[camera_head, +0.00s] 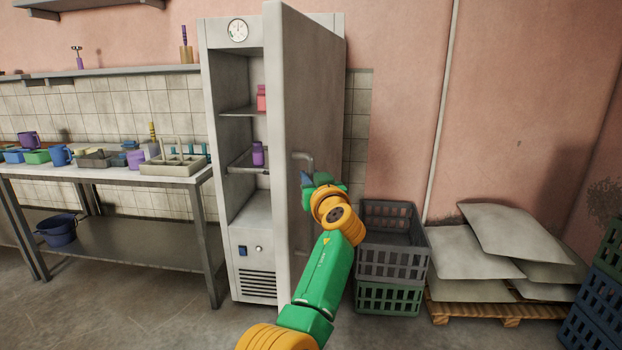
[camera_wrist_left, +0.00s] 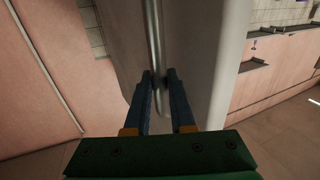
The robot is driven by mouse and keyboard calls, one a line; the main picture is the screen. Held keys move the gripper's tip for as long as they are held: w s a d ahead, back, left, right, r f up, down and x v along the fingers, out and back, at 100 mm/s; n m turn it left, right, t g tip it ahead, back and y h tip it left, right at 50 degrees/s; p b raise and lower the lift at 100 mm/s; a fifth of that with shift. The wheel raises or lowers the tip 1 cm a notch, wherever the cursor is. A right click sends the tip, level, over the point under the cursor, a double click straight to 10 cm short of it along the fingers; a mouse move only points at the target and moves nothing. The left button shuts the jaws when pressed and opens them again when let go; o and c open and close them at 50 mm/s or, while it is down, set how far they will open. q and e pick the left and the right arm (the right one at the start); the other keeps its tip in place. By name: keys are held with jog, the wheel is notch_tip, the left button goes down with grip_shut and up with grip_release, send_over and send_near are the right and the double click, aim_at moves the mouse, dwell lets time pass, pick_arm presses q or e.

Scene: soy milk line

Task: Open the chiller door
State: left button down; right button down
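The chiller (camera_head: 258,250) is a tall, pale grey cabinet against the wall. Its door (camera_head: 285,120) stands swung far out to the right, seen nearly edge-on, so the shelves inside show. The bar handle (camera_head: 303,155) is on the door's outer face and runs as an upright bar in the left wrist view (camera_wrist_left: 153,35). My left gripper (camera_head: 308,182) is at the handle's lower part. In the left wrist view its fingers (camera_wrist_left: 158,75) are close together on either side of the bar, shut on it. My right gripper is in neither view.
Inside stand a pink container (camera_head: 262,98) and a purple bottle (camera_head: 258,154). A cluttered table (camera_head: 150,180) is to the left. Stacked crates (camera_head: 392,255) and a pallet of sacks (camera_head: 500,250) are to the right. The floor in front is bare.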

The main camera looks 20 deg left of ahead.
pick_arm(q)
jog(key=c, duration=0.9)
grip_release()
jog(key=shift+w+r, duration=0.1)
jog(key=shift+r, duration=0.2)
jog(key=shift+c, duration=0.2)
jog(key=shift+o, duration=0.9)
jog(key=shift+w+d+f, duration=0.1)
jog(key=shift+f, duration=0.05)
jog(key=b+v, duration=0.3)
jog(key=v, duration=0.4)
jog(key=shift+b, duration=0.3)
